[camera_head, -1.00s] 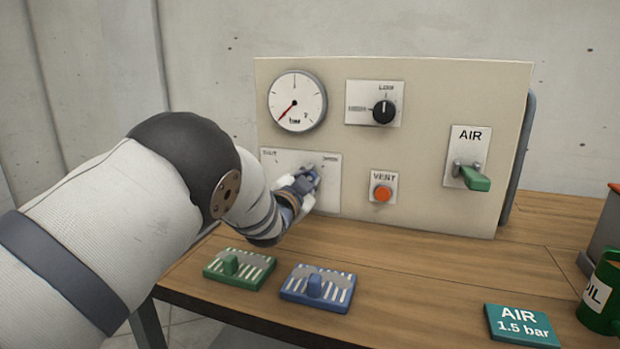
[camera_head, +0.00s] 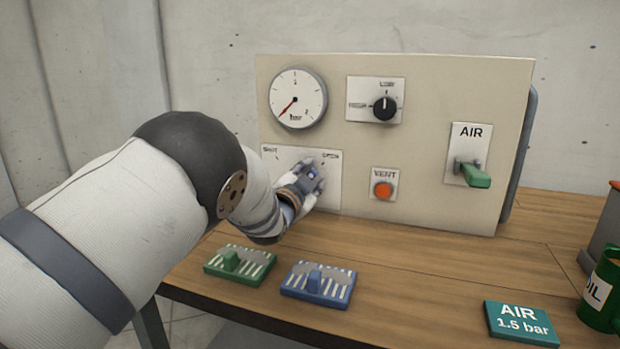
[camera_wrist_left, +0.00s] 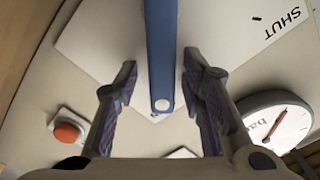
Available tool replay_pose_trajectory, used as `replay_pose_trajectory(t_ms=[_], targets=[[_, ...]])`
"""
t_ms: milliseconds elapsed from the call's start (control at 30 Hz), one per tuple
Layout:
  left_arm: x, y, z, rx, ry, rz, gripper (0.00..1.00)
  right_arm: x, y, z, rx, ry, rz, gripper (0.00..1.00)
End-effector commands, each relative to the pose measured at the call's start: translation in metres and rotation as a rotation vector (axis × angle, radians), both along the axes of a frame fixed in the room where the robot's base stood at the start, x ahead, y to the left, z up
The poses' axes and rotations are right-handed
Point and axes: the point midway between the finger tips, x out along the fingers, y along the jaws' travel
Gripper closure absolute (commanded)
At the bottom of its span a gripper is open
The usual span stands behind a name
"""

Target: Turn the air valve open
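The panel (camera_head: 430,85) carries a white plate marked SHUT and OPEN (camera_head: 328,195) at its lower left. A blue valve handle (camera_wrist_left: 162,55) on that plate shows in the left wrist view, between my fingers. My left gripper (camera_head: 308,182) is at this plate in the head view and hides most of the handle. In the wrist view the left gripper (camera_wrist_left: 158,80) is open, with a gap on each side of the handle. A green lever (camera_head: 474,176) sits on a plate marked AIR at the right. My right gripper is not in view.
The gauge (camera_head: 297,98) needle points low left. A black knob (camera_head: 385,107) and an orange VENT button (camera_head: 383,190) sit nearby. Green (camera_head: 240,264) and blue (camera_head: 318,285) slotted blocks, an "AIR 1.5 bar" card (camera_head: 521,323) and a green OIL can (camera_head: 603,300) stand on the table.

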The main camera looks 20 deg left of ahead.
Motion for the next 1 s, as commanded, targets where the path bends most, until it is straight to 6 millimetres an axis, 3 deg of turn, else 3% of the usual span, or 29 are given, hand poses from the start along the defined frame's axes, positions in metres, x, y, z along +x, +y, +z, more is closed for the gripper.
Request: replay_pose_trajectory(t_ms=[167,500,1000], targets=[[-0.011,0.000,0.001,-0.001,0.001,0.001,0.63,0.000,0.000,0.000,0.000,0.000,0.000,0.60],[-0.069,0.002,0.000,0.000,0.000,0.000,0.63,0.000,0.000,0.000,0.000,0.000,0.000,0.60],[-0.075,0.004,0.002,-0.008,-0.006,0.004,0.63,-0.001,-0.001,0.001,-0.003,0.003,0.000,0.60]])
